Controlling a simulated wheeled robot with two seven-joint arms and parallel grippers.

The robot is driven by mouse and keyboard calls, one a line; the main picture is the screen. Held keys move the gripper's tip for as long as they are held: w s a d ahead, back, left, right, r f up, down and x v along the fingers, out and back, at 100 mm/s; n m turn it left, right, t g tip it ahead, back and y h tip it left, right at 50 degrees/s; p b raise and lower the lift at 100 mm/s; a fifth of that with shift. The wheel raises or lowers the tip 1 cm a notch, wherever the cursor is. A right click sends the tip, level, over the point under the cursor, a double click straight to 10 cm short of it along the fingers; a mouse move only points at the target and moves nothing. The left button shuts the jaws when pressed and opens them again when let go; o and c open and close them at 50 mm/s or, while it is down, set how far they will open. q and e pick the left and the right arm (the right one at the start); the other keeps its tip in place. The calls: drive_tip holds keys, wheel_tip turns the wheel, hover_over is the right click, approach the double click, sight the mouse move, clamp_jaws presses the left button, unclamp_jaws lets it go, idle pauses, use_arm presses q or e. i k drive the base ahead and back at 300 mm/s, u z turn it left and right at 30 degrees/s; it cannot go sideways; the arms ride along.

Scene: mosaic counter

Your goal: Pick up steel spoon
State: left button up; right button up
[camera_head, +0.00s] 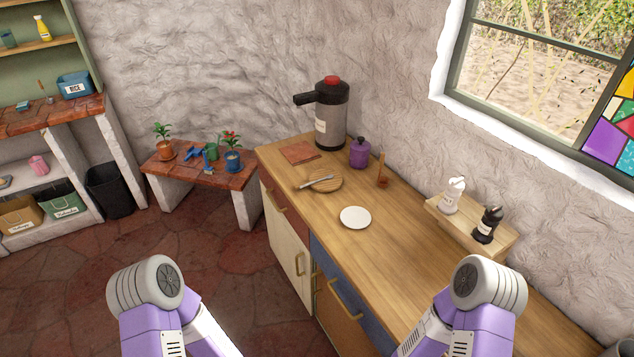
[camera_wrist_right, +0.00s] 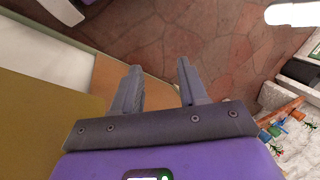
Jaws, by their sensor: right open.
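My left gripper is not in view; only parts of my arms show in the head view.
The wooden counter (camera_head: 410,262) also holds a white plate (camera_head: 355,217), a purple jar (camera_head: 360,153), a large dispenser (camera_head: 331,117), a brown mat (camera_head: 300,152) and a small brown pot with a stick (camera_head: 383,181). Bottles stand on a raised shelf (camera_head: 470,228). The counter's near part looks clear.

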sight(330, 176)
drive_tip(key=k, duration=0.5)
drive_tip(key=u, duration=0.8)
drive_tip(key=i, duration=0.65)
drive_tip(key=u, duration=0.5)
drive_tip(key=i, duration=1.45)
drive_tip(key=z, duration=0.65)
